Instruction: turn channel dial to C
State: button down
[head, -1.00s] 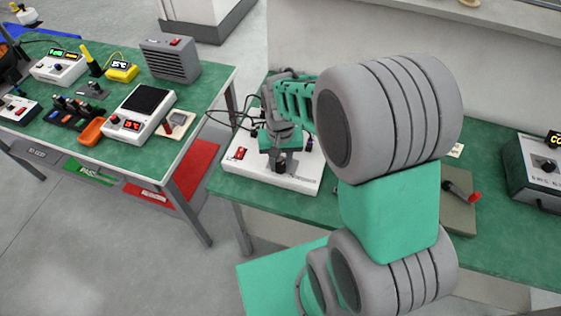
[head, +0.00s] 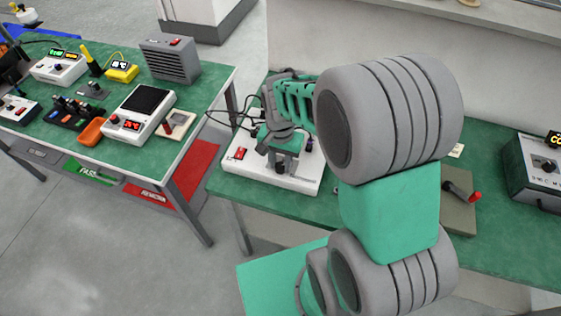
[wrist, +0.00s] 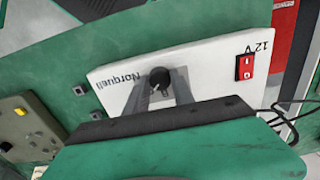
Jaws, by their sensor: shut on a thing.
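The channel dial is a black round knob (wrist: 159,76) on the white box marked "Norquell" (wrist: 112,78). In the head view the box (head: 300,184) stands on the green bench below my gripper (head: 281,166). In the wrist view my gripper (wrist: 160,84) is shut on the dial, with one grey finger on each side of it.
A red switch (wrist: 244,67) marked 12 V sits on the same box, and black cables (wrist: 290,115) run beside it. A beige box with a red-tipped lever (head: 460,212) stands to the right. Another bench (head: 150,166) with several devices is at left.

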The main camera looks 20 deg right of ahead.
aim_at(281, 165)
jog(key=c, duration=1.1)
grip_release()
notch_tip(281, 165, up, 8)
jog(key=shift+f+b, duration=0.1)
jog(key=shift+b, duration=0.25)
